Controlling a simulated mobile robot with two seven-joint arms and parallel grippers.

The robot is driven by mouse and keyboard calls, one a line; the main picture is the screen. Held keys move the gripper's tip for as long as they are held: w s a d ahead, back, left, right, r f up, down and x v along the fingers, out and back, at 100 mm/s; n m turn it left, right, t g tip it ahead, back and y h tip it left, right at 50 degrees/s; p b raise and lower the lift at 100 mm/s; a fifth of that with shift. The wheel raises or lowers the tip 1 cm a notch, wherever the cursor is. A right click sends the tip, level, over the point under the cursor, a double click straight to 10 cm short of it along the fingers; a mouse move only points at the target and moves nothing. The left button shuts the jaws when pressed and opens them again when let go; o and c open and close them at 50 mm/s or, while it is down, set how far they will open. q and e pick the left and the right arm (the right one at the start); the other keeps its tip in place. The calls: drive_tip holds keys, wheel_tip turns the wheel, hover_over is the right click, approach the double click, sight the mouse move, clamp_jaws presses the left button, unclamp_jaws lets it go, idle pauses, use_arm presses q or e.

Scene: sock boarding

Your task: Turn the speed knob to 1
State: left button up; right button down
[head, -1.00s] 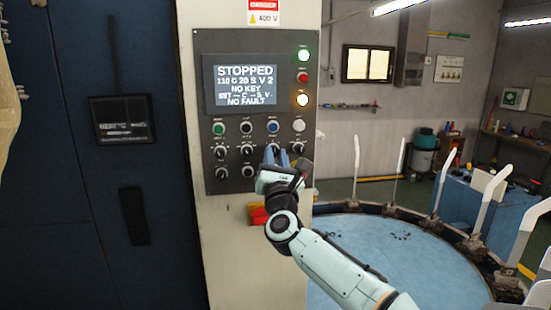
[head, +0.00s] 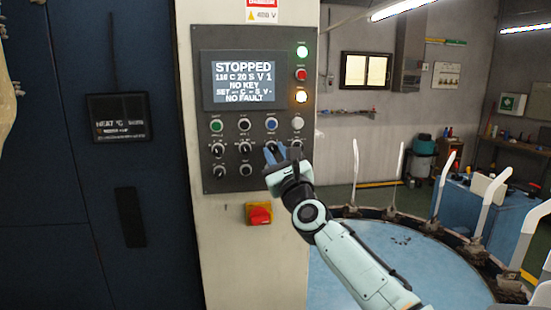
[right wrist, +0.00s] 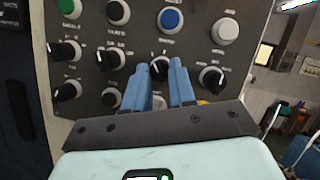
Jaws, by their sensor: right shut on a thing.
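The grey control panel (head: 227,124) is on a cream cabinet, with a screen (head: 237,78) reading STOPPED, "110 C 20 S V 1", NO KEY and NO FAULT. My right gripper (head: 275,149) is at the panel's lower right. In the right wrist view, its two blue fingers are shut on a black knob with a white pointer (right wrist: 160,68), below the blue button (right wrist: 170,20). I take this as the speed knob; its label is too blurred to read. In the head view the fingers hide the knob. My left gripper is not in view.
Another black knob (right wrist: 212,78) sits close right of the held one, and several more are to the left. A red switch on a yellow plate (head: 259,214) is below the panel. A round blue table (head: 350,262) with white upright boards stands at right.

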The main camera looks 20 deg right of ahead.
drive_tip(key=shift+d+r+n+y, duration=0.15)
drive_tip(key=shift+n+y, duration=0.45)
drive_tip(key=shift+n, duration=0.7)
drive_tip(key=c, duration=0.9)
unclamp_jaws()
drive_tip(key=shift+g, duration=0.3)
drive_tip(key=shift+c, duration=0.2)
drive_tip(key=shift+s, duration=0.1)
drive_tip(key=shift+s+f+b, duration=0.2)
drive_tip(key=shift+f+b, duration=0.1)
drive_tip(key=shift+f, duration=0.05)
use_arm(q)
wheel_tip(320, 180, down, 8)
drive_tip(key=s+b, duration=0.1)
drive_tip(key=b, duration=0.7)
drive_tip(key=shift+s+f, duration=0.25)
use_arm(e)
drive_tip(key=v, duration=1.2)
drive_tip(key=shift+s, duration=0.35)
